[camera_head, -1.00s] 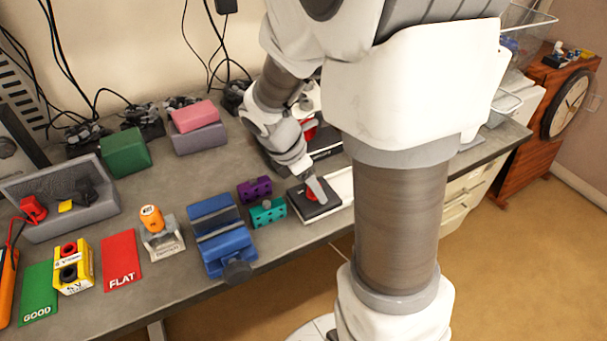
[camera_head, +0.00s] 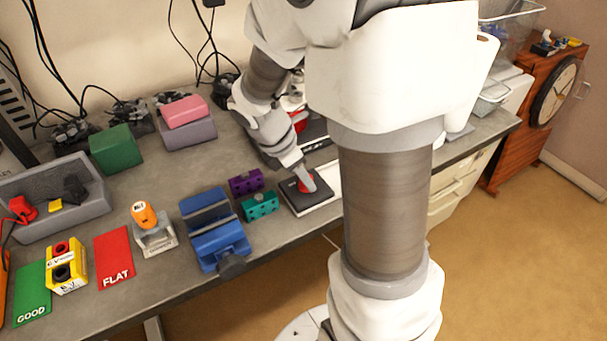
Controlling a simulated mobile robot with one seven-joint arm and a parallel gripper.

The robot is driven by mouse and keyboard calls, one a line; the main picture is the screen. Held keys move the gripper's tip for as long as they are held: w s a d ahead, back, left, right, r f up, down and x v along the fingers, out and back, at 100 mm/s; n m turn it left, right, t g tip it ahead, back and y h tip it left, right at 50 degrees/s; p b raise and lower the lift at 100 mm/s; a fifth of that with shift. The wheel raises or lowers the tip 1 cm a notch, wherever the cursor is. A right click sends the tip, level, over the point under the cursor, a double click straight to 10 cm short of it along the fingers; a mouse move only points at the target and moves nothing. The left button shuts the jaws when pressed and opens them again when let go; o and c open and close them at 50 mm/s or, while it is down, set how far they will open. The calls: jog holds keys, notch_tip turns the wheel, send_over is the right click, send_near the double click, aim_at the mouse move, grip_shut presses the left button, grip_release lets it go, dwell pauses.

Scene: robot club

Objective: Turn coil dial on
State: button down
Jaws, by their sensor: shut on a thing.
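A small black box (camera_head: 296,205) with a red dial (camera_head: 306,187) on top sits near the bench's front edge. My gripper (camera_head: 305,181) reaches down to it from behind and is shut on the red dial. The fingers cover part of the dial, so its pointer and setting cannot be read. A second black unit (camera_head: 318,133) with a red part (camera_head: 299,119) stands farther back, partly behind my arm. I cannot read the labels that would tell which one is the coil dial.
Teal (camera_head: 260,206) and purple (camera_head: 246,183) blocks and a blue vise (camera_head: 214,231) stand close left of the box. A red FLAT mat (camera_head: 114,256), a green GOOD mat (camera_head: 33,293) and a grey tray (camera_head: 90,208) lie farther left.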

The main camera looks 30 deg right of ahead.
jog(key=shift+r, duration=0.1)
jog(key=m+p, duration=0.1)
jog(key=m, duration=0.1)
jog(key=m+g+p, duration=0.1)
jog(key=m, duration=0.1)
jog(key=shift+w+g, duration=0.1)
jog(key=shift+g, duration=0.2)
jog(key=m+p, duration=0.1)
jog(key=m, duration=0.1)
jog(key=m+g+y+p, duration=0.1)
jog(key=m, duration=0.1)
jog(key=shift+w+d+m+g, duration=0.1)
jog(key=shift+m+g, duration=0.2)
jog(key=m+y+p, duration=0.1)
jog(key=m, duration=0.1)
jog(key=m+g+p, duration=0.1)
jog(key=m, duration=0.1)
jog(key=shift+w+d+m+y, duration=0.1)
jog(key=shift+m+y, duration=0.2)
jog(key=shift+y, duration=0.1)
jog(key=shift+d+m+y+p, duration=0.1)
jog(key=shift+m+y+p, duration=0.6)
jog(key=shift+m, duration=1.5)
jog(key=shift+c, duration=2.3)
grip_release()
